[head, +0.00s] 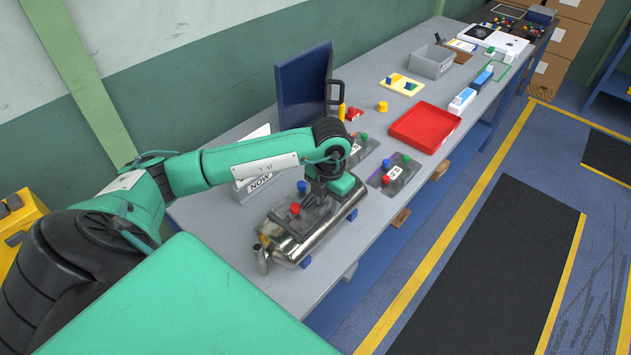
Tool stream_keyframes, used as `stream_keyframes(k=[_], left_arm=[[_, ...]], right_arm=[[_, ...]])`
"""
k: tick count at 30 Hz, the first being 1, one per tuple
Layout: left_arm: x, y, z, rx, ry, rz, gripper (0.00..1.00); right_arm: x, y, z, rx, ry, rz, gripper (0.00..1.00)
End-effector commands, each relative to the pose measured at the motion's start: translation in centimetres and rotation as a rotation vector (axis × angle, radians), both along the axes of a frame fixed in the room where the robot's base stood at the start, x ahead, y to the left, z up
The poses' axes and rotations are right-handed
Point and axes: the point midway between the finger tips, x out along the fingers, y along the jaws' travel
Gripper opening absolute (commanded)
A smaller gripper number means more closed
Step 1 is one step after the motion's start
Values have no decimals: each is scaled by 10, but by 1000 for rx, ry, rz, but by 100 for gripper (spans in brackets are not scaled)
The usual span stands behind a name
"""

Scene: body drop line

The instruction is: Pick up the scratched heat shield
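A dark grey plate (287,220) with a red knob (295,209) and a blue knob (302,186) lies on top of a shiny metal canister (325,232). It looks like a heat shield, but scratches are too small to make out. My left gripper (319,203) points down at the far right part of this plate. Its fingertips are small and dark against the plate, so I cannot tell whether they are open or shut, or touching. Two similar grey plates with knobs and white labels lie on the bench, one at the right (398,183) and one behind (361,151). My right gripper is not in view.
A labelled sign (257,186) and an upright blue panel (303,88) stand behind. A red tray (424,127), yellow plate (401,84) and grey bin (432,62) are farther along.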

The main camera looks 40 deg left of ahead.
Motion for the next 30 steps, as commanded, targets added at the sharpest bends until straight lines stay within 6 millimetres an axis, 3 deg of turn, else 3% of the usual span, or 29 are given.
stream_keyframes(k=[4,9,23,30], left_arm=[[0,0,0,0,0,0,32],[0,0,0,0,0,-1,0],[1,0,5,0,-2,-1,0],[1,-1,33,0,-6,-1,0]], right_arm=[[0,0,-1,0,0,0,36],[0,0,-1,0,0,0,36],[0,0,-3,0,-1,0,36],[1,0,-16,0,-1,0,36]])
